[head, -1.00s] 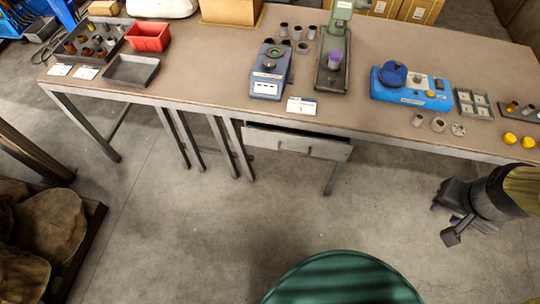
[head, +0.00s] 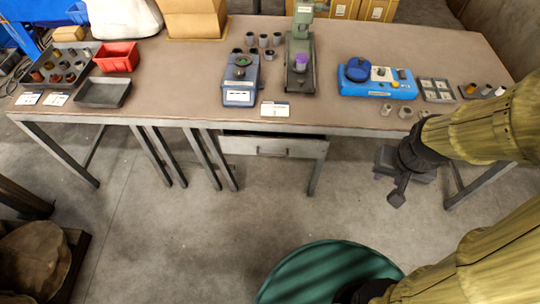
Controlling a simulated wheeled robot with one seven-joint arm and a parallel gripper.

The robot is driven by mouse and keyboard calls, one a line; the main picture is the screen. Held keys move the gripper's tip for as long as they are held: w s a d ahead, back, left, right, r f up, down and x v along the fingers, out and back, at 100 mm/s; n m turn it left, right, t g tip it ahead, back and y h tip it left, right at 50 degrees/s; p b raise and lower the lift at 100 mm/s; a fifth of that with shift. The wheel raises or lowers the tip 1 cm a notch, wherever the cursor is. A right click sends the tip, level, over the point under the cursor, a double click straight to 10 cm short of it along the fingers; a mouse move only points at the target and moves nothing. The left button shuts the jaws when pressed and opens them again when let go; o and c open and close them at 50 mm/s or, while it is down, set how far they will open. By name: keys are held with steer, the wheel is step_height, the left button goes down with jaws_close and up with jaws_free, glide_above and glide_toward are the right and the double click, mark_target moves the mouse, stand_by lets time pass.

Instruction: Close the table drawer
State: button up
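The table drawer (head: 259,147) is under the front edge of the brown table (head: 190,62). Its grey front has a dark handle (head: 273,152). A dark gap shows above the drawer front, and the drawer stands partly out from the table. My gripper (head: 391,188) is at the right, in front of the table and lower than its top, to the right of the drawer and apart from it. Its fingers are dark and partly hidden by my wrist, so I cannot tell their opening.
A blue-grey device (head: 240,82), a green press (head: 299,62) and a blue device (head: 377,82) stand on the table. Trays and a red bin (head: 117,57) are at the left. A green round object (head: 325,272) is at the bottom. Open floor lies before the drawer.

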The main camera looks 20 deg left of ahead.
steer(key=w+a+f+n+t+y+b, duration=0.1)
steer(key=w+a+f+n+b, duration=0.1)
steer(key=w+f+n+b, duration=0.45)
steer(key=w+a+f+n+t+y+b, duration=0.15)
steer(key=f+n, duration=0.25)
steer(key=f, duration=0.6)
steer(key=w+a+f+n+y+b, duration=0.1)
steer(key=w+f+n+b, duration=0.35)
steer(key=f, duration=0.35)
steer(key=a+f+n+t+y+b, duration=0.5)
steer(key=a+f+n+y+b, duration=0.8)
steer(key=a+f+n+b, duration=0.1)
steer(key=shift+s+f+n+b, duration=0.5)
steer(key=shift+n+b, duration=0.45)
steer(key=shift+n, duration=0.15)
steer(key=shift+w+a, duration=0.15)
steer(key=shift+a, duration=0.1)
